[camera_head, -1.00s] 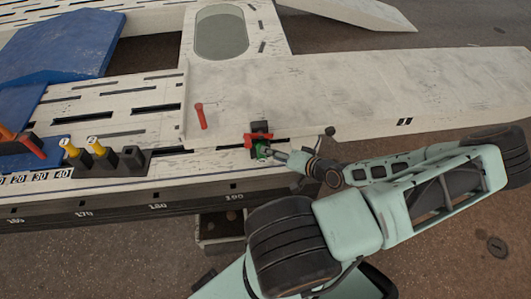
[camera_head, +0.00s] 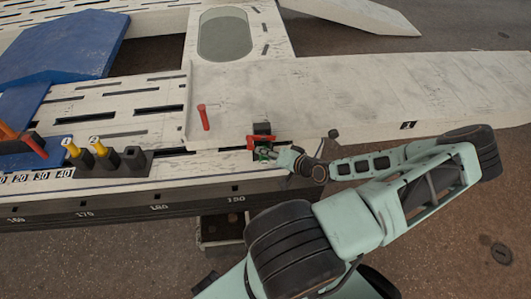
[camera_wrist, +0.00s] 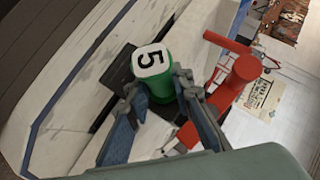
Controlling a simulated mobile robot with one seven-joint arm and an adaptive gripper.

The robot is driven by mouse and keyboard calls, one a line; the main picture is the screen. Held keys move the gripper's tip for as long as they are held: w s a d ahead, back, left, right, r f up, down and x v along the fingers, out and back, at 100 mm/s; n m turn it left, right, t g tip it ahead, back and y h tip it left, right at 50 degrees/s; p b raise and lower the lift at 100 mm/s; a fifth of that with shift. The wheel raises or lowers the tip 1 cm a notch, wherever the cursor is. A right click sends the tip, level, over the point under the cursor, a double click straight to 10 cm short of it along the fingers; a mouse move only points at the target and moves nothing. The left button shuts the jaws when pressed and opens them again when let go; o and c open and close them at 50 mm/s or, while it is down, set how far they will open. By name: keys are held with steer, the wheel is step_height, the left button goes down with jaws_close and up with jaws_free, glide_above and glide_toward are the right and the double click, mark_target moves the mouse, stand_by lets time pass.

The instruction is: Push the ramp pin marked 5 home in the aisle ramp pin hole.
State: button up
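The ramp pin marked 5 (camera_wrist: 152,72) is green with a white top bearing a black 5. In the wrist view it stands between the two blue fingers of my gripper (camera_wrist: 158,90), which close on its sides. A dark plate (camera_wrist: 118,72) shows beside and behind the pin. The pin hole itself is hidden, so I cannot tell how deep the pin sits. In the head view my gripper (camera_head: 268,154) is at the ramp's near edge, with only a little green of the pin (camera_head: 262,156) showing.
A red lever (camera_wrist: 238,70) is close to the right finger; a black block (camera_head: 262,129) is behind it. Two yellow-topped pins (camera_head: 95,141) stand in a rack at left.

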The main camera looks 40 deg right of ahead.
jaws_close()
steer(key=o, duration=0.8)
jaws_free()
steer(key=shift+w, duration=0.1)
steer(key=shift+c, duration=0.2)
steer(key=shift+d, duration=0.1)
steer(key=v, duration=1.2)
